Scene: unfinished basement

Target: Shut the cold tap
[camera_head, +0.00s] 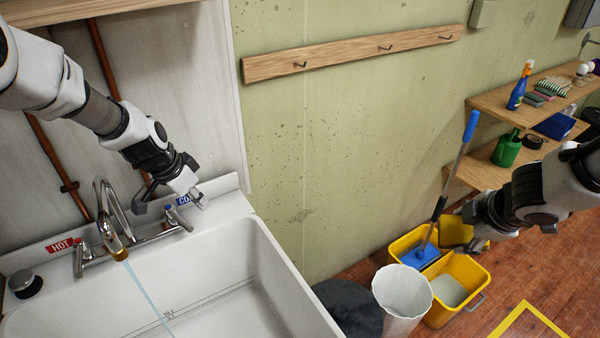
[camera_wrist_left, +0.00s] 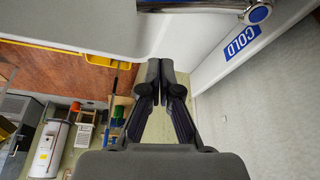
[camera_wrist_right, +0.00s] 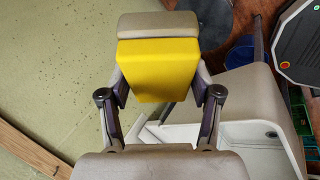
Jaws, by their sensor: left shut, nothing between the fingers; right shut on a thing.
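The cold tap (camera_head: 178,220) is a chrome lever handle at the right of the faucet, beside a blue COLD label (camera_head: 185,201). Its blue-capped end (camera_wrist_left: 258,14) shows at the top right of the left wrist view. A thin stream of water (camera_head: 145,292) runs from the spout (camera_head: 118,252) into the sink. My left gripper (camera_head: 201,204) is shut and empty just right of the cold tap; its closed fingertips (camera_wrist_left: 166,68) appear apart from the handle. My right gripper (camera_head: 478,241) is shut on a yellow block (camera_wrist_right: 158,69), over the mop bucket.
The white sink (camera_head: 272,270) fills the lower left, with a red HOT label (camera_head: 60,245) by the other handle. A yellow mop bucket (camera_head: 468,306), a white bin (camera_head: 402,298) and a blue-handled mop (camera_head: 452,170) stand right. Shelves (camera_head: 482,172) hold a green can and bottles.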

